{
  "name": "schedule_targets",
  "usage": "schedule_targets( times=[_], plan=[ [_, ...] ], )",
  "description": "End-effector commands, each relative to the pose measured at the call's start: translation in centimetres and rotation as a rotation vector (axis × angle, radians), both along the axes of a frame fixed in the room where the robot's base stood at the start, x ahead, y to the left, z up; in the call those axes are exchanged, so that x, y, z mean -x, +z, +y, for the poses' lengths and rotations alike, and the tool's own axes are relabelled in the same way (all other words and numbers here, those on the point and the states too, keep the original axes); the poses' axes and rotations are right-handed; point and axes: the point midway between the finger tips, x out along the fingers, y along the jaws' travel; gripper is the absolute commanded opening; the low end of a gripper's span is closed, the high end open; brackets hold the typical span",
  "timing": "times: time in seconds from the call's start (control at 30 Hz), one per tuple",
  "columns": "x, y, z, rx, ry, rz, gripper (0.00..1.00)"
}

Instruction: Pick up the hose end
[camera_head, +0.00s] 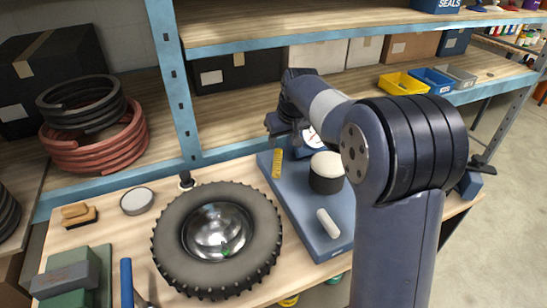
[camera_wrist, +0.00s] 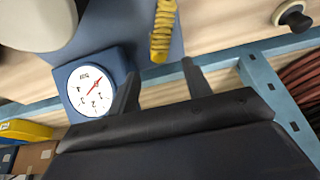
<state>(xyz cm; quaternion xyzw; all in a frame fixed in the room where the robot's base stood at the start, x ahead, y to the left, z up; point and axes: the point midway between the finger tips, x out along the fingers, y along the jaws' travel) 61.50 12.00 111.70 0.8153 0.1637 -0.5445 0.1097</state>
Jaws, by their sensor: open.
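A short yellow coiled hose piece (camera_head: 277,163) lies on a blue board (camera_head: 328,242) beside a white-faced dial gauge (camera_head: 311,137). It is the only hose-like end I can make out near my gripper. In the wrist view the yellow coil (camera_wrist: 163,28) hangs in from the top edge, and its lower end lies just beyond the gap between my fingertips. My gripper (camera_wrist: 160,69) is open with nothing between its fingers. The dial gauge (camera_wrist: 91,90) is left of the fingers. In the head view my arm partly hides the gauge.
A small black knobbed piece (camera_head: 186,180) stands by the blue shelf post (camera_head: 176,85). Red hose coils (camera_head: 97,150) sit on the shelf.

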Motion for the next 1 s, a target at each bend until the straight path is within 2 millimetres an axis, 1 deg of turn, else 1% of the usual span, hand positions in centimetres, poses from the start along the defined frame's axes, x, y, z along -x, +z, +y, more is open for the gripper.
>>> schedule_targets(
  times=[0.03, 0.13, 0.37, 0.6, 0.7, 0.8, 1.0],
  plan=[
    [-0.3, -0.9, 0.1, 0.001, 0.000, 0.004, 0.47],
    [-0.8, -2.2, 0.4, 0.000, 0.000, 0.003, 0.47],
    [-1.4, -3.8, 0.6, 0.000, 0.000, 0.003, 0.47],
    [-2.7, -6.7, 0.9, 0.000, 0.000, 0.003, 0.47],
    [-3.0, -7.6, 1.1, 0.000, 0.000, 0.002, 0.47],
    [-3.2, -8.0, 1.1, -0.001, 0.000, 0.000, 0.47],
    [-3.2, -8.1, 1.1, 0.000, 0.000, 0.000, 0.47]
  ],
)
